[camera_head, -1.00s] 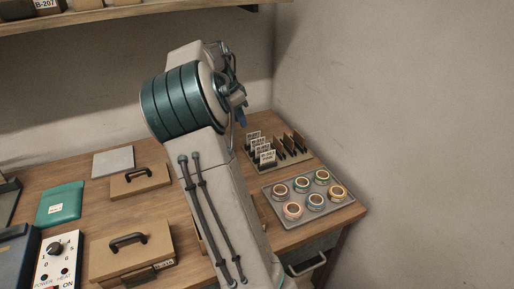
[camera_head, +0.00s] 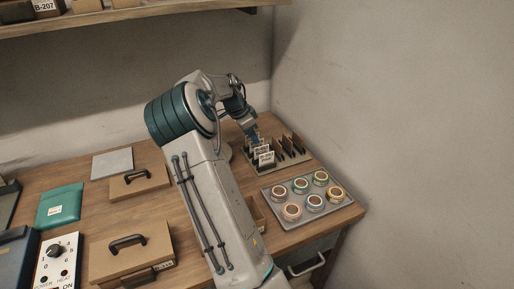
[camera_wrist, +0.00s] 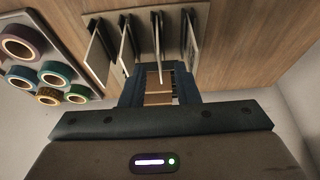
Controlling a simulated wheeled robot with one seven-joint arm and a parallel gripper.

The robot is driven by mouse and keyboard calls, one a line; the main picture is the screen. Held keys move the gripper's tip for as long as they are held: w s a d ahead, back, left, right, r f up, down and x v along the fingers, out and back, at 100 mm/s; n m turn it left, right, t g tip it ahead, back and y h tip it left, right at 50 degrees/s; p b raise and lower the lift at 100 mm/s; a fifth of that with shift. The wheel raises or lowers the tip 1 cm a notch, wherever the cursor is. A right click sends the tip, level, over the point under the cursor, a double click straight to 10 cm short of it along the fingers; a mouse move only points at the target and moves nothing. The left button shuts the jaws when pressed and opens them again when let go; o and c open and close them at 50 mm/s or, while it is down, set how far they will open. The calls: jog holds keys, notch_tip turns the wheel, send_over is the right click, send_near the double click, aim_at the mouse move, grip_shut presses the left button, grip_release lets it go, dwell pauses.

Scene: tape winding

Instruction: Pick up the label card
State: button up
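White label cards with dark print (camera_head: 263,155) stand upright in a rack (camera_head: 292,163) at the back right of the table. In the wrist view the cards show nearly edge-on, and one card (camera_wrist: 158,42) lies in line with the gap between my fingers. My gripper (camera_head: 255,139) is down at the cards, its fingers partly hidden in the head view. In the wrist view my gripper (camera_wrist: 159,84) is open, with a blue finger on each side of that card's edge. I cannot tell whether either finger touches it.
A grey tray of several tape rolls (camera_head: 305,196) stands just in front of the rack, and it also shows in the wrist view (camera_wrist: 12,66). Dark dividers (camera_head: 290,146) stand right of the cards. Lidded boxes (camera_head: 131,250) and a green folder (camera_head: 60,203) lie on the left.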

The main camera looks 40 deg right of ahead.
jog(key=x, duration=0.4)
jog(key=shift+s+d, duration=0.1)
jog(key=shift+d, duration=0.15)
grip_shut()
jog(key=shift+r, duration=0.1)
notch_tip(320, 180, up, 10)
